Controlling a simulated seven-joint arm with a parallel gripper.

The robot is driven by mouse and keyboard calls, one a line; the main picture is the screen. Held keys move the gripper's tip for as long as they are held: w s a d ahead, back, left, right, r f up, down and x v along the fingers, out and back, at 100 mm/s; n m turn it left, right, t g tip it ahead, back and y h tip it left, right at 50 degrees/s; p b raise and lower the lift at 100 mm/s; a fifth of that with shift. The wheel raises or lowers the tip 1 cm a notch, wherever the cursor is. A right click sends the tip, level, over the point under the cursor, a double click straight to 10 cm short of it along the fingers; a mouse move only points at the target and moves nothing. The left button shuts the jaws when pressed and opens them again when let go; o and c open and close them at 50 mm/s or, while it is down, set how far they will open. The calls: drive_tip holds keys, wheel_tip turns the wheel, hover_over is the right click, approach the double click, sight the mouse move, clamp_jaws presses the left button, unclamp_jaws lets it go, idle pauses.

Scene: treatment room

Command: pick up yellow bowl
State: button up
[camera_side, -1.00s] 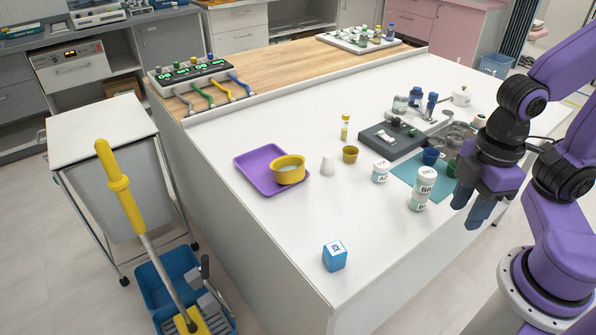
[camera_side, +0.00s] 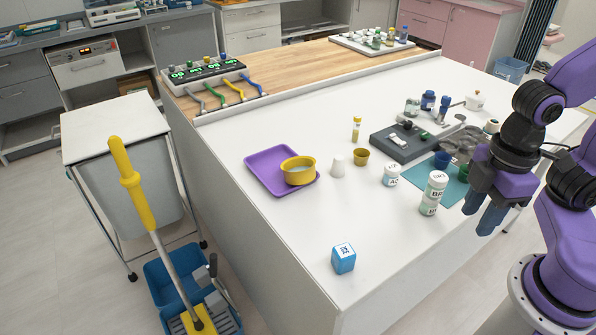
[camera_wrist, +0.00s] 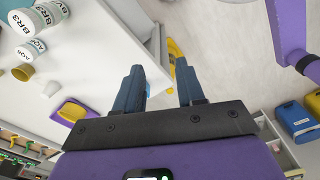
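The yellow bowl (camera_side: 298,171) stands on the right part of a purple tray (camera_side: 262,164) on the white table in the side view. Its inside looks pale. In the wrist view the yellow bowl (camera_wrist: 72,112) and purple tray (camera_wrist: 90,114) show at the lower left, partly cut off by my gripper body. My gripper (camera_side: 482,212) is over the right side of the table, well apart from the bowl. In the wrist view the two blue fingers of my gripper (camera_wrist: 160,82) are spread with nothing between them.
A white cup (camera_side: 338,167), a small mustard cup (camera_side: 361,157) and white labelled jars (camera_side: 433,193) stand between bowl and gripper. A blue cube (camera_side: 343,259) sits near the front edge. A dark grey tray (camera_side: 400,145) lies behind. The table's front left is clear.

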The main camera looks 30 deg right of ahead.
drive_tip(key=shift+o, duration=1.3)
drive_tip(key=w+a+f+m+t+h, duration=0.2)
drive_tip(key=w+a+f+t+h, duration=0.3)
drive_tip(key=w, duration=0.7)
drive_tip(key=w+a+f+m+t, duration=0.25)
drive_tip(key=w+a, duration=0.45)
drive_tip(key=w, duration=0.5)
drive_tip(key=w+a+f+m+t+h, duration=0.3)
drive_tip(key=w+a+f, duration=0.25)
drive_tip(key=w, duration=0.65)
approach(281, 170)
drive_tip(key=shift+w+d+r, duration=0.2)
drive_tip(key=shift+w+d, duration=0.4)
drive_tip(key=shift+w+d+r, duration=0.25)
drive_tip(key=shift+w+d, duration=0.35)
drive_tip(key=shift+d, duration=0.05)
clamp_jaws()
